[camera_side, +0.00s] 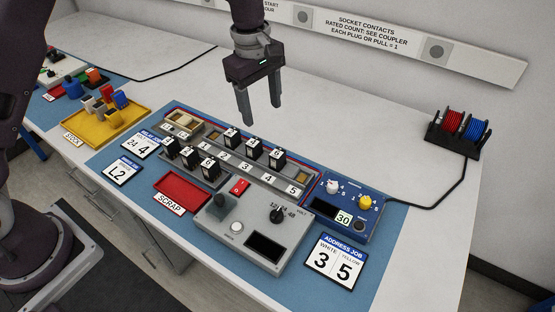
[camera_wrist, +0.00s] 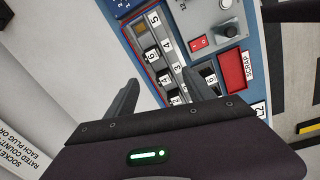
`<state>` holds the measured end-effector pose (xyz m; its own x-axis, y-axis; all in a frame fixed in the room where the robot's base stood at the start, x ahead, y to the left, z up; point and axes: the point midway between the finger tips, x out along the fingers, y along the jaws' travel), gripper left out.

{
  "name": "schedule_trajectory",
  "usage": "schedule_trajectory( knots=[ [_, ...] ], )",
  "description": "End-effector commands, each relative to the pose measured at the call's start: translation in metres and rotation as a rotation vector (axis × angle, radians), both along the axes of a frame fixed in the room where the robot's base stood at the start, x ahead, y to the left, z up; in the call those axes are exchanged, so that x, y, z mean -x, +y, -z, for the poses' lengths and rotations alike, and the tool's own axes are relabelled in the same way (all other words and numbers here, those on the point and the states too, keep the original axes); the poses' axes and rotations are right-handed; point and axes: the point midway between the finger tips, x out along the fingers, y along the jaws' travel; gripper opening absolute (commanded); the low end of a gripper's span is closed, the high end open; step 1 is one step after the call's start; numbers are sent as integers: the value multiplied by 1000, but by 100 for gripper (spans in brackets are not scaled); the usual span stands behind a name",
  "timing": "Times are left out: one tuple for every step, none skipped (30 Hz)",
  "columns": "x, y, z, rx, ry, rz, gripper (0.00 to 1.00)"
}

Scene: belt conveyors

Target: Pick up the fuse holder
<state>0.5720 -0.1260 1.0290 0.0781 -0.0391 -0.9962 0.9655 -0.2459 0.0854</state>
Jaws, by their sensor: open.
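No part is plainly marked as a fuse holder. A card (camera_side: 122,171) beside the rack reads L2. My gripper (camera_side: 260,113) is open and empty, pointing down. It hangs above the back of the grey rack (camera_side: 215,159), to the right of the beige blocks. In the wrist view its fingers (camera_wrist: 160,82) are spread, with the rack beyond. I cannot make out the beige blocks there.
Several black numbered relays (camera_side: 254,147) stand up from the rack. A red scrap tray (camera_side: 183,191), a grey tester (camera_side: 249,239) with knobs and a blue box (camera_side: 343,214) are in front and to the right. A yellow stock tray (camera_side: 104,128) is at left. Bare table lies behind.

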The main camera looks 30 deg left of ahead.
Motion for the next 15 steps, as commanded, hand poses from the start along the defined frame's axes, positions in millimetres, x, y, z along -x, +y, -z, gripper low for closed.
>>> schedule_trajectory(
  knots=[
    [-11,-8,32,-9,33,-70,62],
    [-16,-12,47,-14,47,-112,62],
    [-21,-16,64,-18,60,-158,62],
    [-23,-18,74,-22,68,-186,62],
    [-25,-20,82,-25,74,-208,62],
    [-27,-22,90,-28,79,-230,62],
    [-27,-23,95,-29,82,-242,62],
    [-28,-23,99,-30,84,-248,62],
    [-28,-23,105,-30,85,-252,62],
    [-28,-23,108,-30,85,-253,62],
    [-28,-23,112,-30,85,-253,62],
    [-29,-22,119,-31,86,-253,62],
    [-29,-21,123,-30,85,-254,62],
    [-30,-21,128,-30,85,-254,62],
    [-32,-20,137,-30,86,-254,62]
  ],
)
